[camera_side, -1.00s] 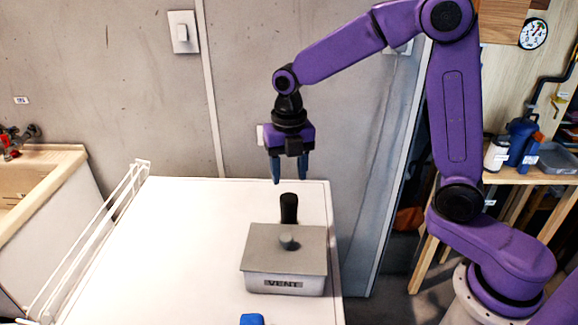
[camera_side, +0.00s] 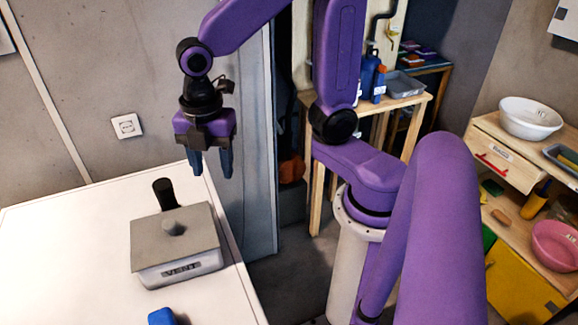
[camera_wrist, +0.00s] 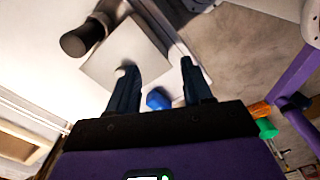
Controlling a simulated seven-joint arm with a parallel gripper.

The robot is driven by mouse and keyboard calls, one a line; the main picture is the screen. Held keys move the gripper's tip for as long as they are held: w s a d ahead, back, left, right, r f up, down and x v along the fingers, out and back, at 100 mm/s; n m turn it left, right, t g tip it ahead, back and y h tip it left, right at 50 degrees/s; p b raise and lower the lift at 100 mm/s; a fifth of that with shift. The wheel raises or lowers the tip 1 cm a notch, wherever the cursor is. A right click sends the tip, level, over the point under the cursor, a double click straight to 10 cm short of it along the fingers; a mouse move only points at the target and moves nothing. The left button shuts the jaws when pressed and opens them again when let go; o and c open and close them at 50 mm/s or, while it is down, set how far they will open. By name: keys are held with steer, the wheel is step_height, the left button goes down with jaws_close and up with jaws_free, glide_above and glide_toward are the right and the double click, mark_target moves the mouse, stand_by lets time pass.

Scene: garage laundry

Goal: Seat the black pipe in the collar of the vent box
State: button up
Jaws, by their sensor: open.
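The grey vent box (camera_side: 180,262), labelled VENT, sits on the white table with a small knob on its lid. It also shows in the wrist view (camera_wrist: 112,66). The black pipe (camera_side: 164,191) stands up behind the box in the side view and beside it in the wrist view (camera_wrist: 82,36). My gripper (camera_side: 212,174) is open and empty, pointing down, above and to the right of the pipe. Its two fingers also show in the wrist view (camera_wrist: 158,66).
A blue object (camera_side: 162,316) lies in front of the box, partly cut off. The white table (camera_side: 60,250) is clear to the left. Its right edge runs close to the box. A wooden bench (camera_side: 395,103) and a shelf unit with basins (camera_side: 530,118) stand farther right.

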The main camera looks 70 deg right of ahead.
steer(key=s+d+m, duration=0.2)
steer(key=s+m, duration=0.2)
steer(key=s, duration=0.2)
steer(key=s+d+f+m, duration=0.1)
steer(key=s+d+m, duration=0.2)
steer(key=s, duration=0.4)
steer(key=shift+s+d+f+m, duration=0.15)
steer(key=shift+f+m, duration=0.05)
steer(key=shift+m, duration=0.5)
